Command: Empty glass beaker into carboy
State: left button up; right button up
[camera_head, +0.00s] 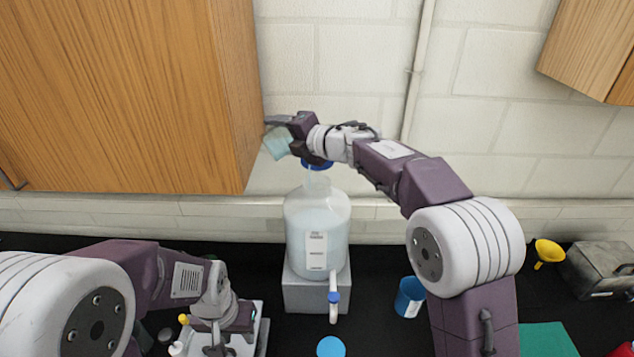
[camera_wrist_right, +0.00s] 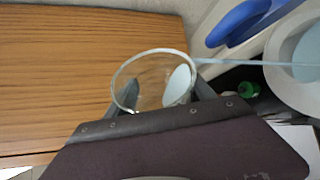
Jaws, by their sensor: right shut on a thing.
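The carboy (camera_head: 303,222) is a translucent jug of pale blue liquid with a label and a front spigot. It stands upright on a grey block, with blue at its neck (camera_head: 317,165). My right gripper (camera_head: 286,122) is shut on the glass beaker (camera_head: 277,143), held tilted above and left of the neck. In the right wrist view, the beaker (camera_wrist_right: 150,62) sits between the fingers, with a little pale liquid inside. A thin pale stream (camera_wrist_right: 235,62) runs from its rim toward the carboy. My left gripper (camera_head: 222,325) is low at the left; its fingertips are unclear.
A wooden cabinet (camera_head: 120,90) hangs close to the beaker's left. On the black bench are a blue cup (camera_head: 409,297), a blue disc (camera_head: 331,347), a yellow funnel (camera_head: 548,252), a grey metal box (camera_head: 600,268) and a green mat (camera_head: 547,340). Small bottles stand by my left gripper.

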jog(key=shift+r, duration=0.15)
jog(key=shift+w+d+r+m+y, duration=0.35)
jog(key=shift+d+r+m+y, duration=0.1)
jog(key=shift+d+m, duration=0.3)
dwell(0.8)
jog(key=shift+w+d+r+m+y, duration=0.15)
jog(key=shift+r+m+y, duration=0.25)
jog(key=shift+m, duration=0.55)
